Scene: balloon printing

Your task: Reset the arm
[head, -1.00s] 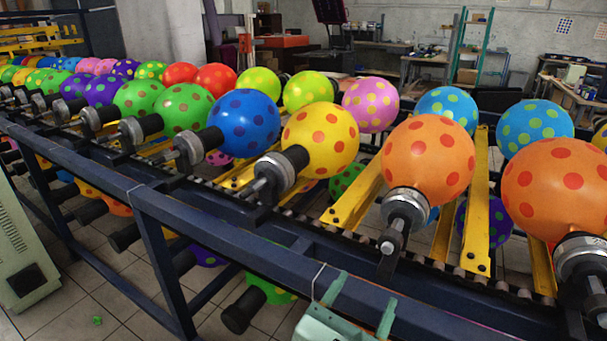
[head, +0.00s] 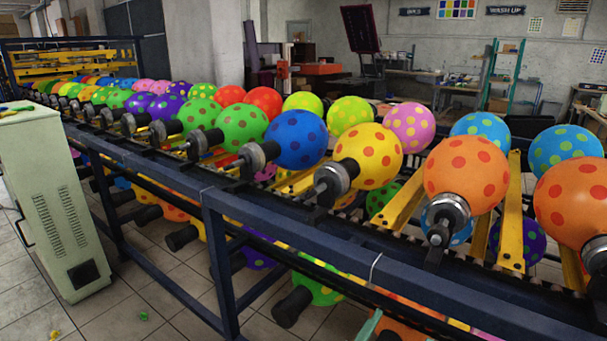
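A thin pale green sliver (head: 368,326) at the bottom edge of the head view, right of centre, looks like a fingertip of one of my grippers, probably the right. The rest of that gripper is below the frame, so its opening is hidden. My other gripper is not in view. The sliver is in front of the dark blue rack frame (head: 300,232), low and apart from the upper row of balloons. I cannot see anything held.
Spotted balloons, among them a yellow one (head: 368,157), an orange one (head: 465,173) and a blue one (head: 296,139), sit on holders along the rack. More hang below. A pale green cabinet (head: 50,200) stands at left. Small bits lie on the tiled floor (head: 120,300).

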